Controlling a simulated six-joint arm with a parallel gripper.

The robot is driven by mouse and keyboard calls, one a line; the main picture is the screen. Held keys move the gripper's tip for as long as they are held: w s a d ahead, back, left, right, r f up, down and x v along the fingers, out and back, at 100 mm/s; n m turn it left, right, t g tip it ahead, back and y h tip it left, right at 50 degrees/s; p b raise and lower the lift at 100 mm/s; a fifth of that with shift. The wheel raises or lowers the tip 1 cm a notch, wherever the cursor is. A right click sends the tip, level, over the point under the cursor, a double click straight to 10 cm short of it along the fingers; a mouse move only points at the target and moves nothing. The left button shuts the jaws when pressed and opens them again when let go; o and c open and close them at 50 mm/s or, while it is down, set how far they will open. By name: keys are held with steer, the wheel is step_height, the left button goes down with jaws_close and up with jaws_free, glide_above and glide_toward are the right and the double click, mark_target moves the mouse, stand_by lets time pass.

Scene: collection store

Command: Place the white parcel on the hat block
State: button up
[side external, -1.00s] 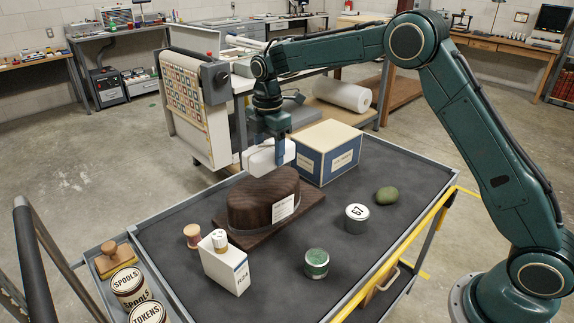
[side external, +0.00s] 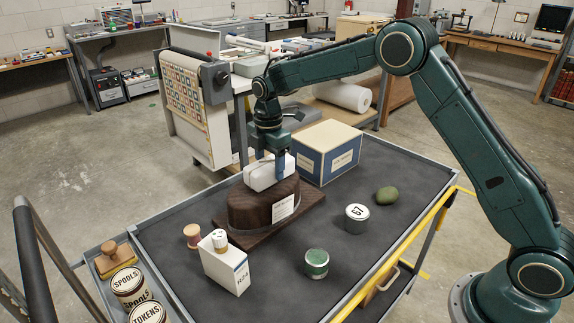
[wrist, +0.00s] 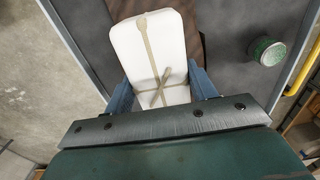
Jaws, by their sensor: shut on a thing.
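The white parcel (side external: 264,173), tied with string, is between the fingers of my gripper (side external: 272,170), which is shut on it. The parcel also shows in the wrist view (wrist: 152,55), with a blue finger on each side. The hat block (side external: 250,207) is a dark brown wooden block with a pale label, on a flat wooden base. The parcel is right at the top of the block, over its back-left part; whether it touches the top I cannot tell. In the wrist view the parcel hides most of the block.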

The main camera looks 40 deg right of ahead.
mark_target(270, 162)
steer(key=shift+f, duration=0.1)
steer(key=o, duration=1.3)
step_height(270, 162, up, 12)
steer(key=shift+r, duration=0.15)
steer(key=shift+r, duration=0.1)
